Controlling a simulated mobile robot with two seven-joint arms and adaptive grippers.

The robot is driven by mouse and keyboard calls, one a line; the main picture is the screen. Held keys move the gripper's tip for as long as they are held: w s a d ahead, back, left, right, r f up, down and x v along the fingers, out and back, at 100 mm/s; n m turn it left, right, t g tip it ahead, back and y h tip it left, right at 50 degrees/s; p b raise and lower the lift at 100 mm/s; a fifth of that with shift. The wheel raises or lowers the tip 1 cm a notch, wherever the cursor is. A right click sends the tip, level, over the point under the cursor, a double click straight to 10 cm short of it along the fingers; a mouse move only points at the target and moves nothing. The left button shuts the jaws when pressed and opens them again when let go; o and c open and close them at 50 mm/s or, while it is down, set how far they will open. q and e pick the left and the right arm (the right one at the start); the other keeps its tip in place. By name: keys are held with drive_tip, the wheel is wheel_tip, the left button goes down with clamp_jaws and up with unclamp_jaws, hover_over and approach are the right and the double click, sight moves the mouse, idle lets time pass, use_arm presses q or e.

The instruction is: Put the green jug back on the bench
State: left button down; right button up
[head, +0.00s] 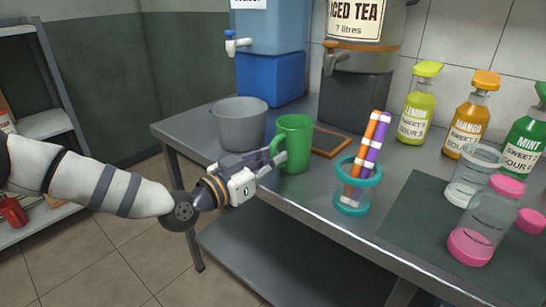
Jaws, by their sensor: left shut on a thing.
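The green jug (295,142) is upright at the left part of the metal bench (330,182), near its front edge. Its base looks to be on or very close to the bench top; I cannot tell if it touches. My left gripper (273,163) comes in from the left and is shut on the jug's left side, where the handle is. The fingers hide part of the handle. My right gripper is not in view.
A grey bucket (239,124) stands left of the jug. A small dark wood-framed board (328,141) lies behind it. A teal holder (352,196) with coloured sticks stands to the right. Further right are a clear jar (471,176), a pink-lidded shaker (484,222) and syrup bottles (416,108).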

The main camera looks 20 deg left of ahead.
use_arm(q)
drive_tip(key=c, duration=1.7)
unclamp_jaws()
drive_tip(key=shift+o, duration=0.2)
drive_tip(key=shift+r, duration=0.1)
